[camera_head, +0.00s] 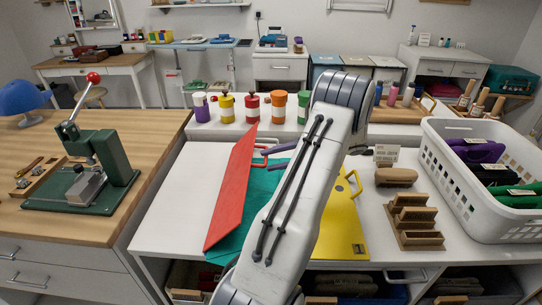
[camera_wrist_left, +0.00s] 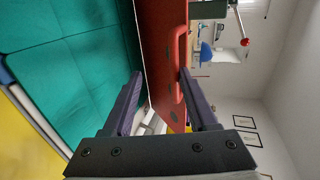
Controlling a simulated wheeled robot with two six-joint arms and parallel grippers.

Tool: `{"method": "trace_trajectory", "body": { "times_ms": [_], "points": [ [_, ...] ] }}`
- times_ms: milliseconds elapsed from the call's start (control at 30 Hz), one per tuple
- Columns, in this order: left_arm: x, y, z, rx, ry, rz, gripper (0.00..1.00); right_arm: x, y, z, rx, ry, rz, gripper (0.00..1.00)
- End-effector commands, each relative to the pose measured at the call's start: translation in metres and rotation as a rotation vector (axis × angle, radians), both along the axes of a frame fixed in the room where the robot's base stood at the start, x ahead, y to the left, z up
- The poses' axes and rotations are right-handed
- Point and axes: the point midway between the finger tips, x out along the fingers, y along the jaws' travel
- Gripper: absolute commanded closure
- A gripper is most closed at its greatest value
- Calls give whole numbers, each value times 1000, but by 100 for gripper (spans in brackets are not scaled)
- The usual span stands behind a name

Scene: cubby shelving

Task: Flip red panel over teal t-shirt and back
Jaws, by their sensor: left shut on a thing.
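The red panel (camera_head: 234,190) stands tilted up on edge at the left side of the teal t-shirt (camera_head: 258,208). Its red handle (camera_wrist_left: 178,55) shows in the left wrist view. My left gripper (camera_head: 268,157) is shut on the red panel near the handle; in the left wrist view its fingers (camera_wrist_left: 160,75) lie on either side of the panel (camera_wrist_left: 162,30). The teal t-shirt also fills the left of that view (camera_wrist_left: 75,70). My left arm hides much of the shirt in the head view. My right gripper is not in view.
A yellow panel (camera_head: 345,225) lies to the right of my arm. A white basket (camera_head: 475,205) and a brown wooden stepped holder (camera_head: 412,220) stand further right. Several colored jars (camera_head: 252,108) line the back edge. A green lever press (camera_head: 100,170) stands left. White tabletop (camera_head: 180,200) is clear left of the red panel.

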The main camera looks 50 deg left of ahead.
Motion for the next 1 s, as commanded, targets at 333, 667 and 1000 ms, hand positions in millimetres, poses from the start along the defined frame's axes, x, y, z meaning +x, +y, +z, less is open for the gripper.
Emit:
{"method": "trace_trajectory", "body": {
  "times_ms": [333, 667, 1000],
  "points": [
    [-1, 0, -3, -6, -4, 3, 56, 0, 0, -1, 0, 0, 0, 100],
    [-1, 2, -2, -4, -4, 4, 56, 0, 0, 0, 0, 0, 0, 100],
    [11, -7, 2, -3, -6, -2, 56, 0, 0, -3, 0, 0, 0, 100]
  ]
}}
